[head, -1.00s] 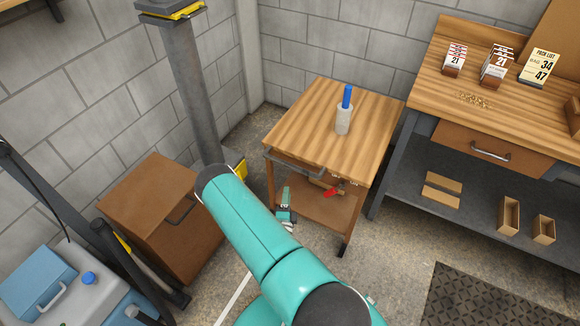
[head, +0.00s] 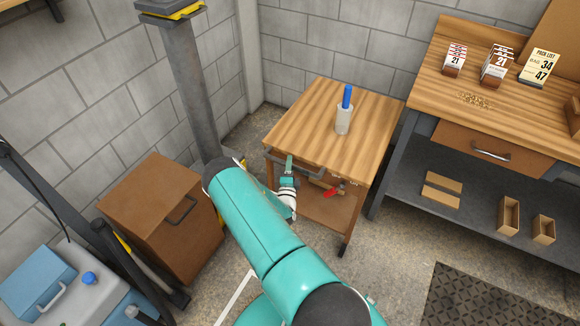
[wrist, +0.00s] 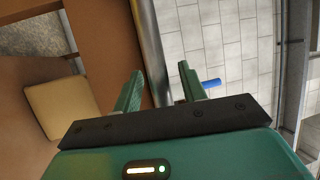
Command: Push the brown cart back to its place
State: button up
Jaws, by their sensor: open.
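The brown wooden cart (head: 330,118) stands in the middle of the head view, against the back wall and left of the workbench. It has a striped top, a lower shelf (head: 325,208) and a grey bar handle (head: 312,172) along its near side. My gripper (head: 289,160) is at the left part of that handle. In the wrist view, the fingers of my gripper (wrist: 160,85) are open, one on each side of the metal handle (wrist: 150,45). I cannot tell whether they touch it. A brown panel of the cart (wrist: 105,45) is left of the bar.
A white bottle with a blue top (head: 344,115) stands on the cart. A brown cabinet (head: 150,190) and a grey post (head: 195,90) are at left. The workbench (head: 450,90) stands close at right. Open floor lies in front, with a dark mat (head: 490,298).

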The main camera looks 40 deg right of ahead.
grip_shut()
jog(key=shift+d, duration=0.1)
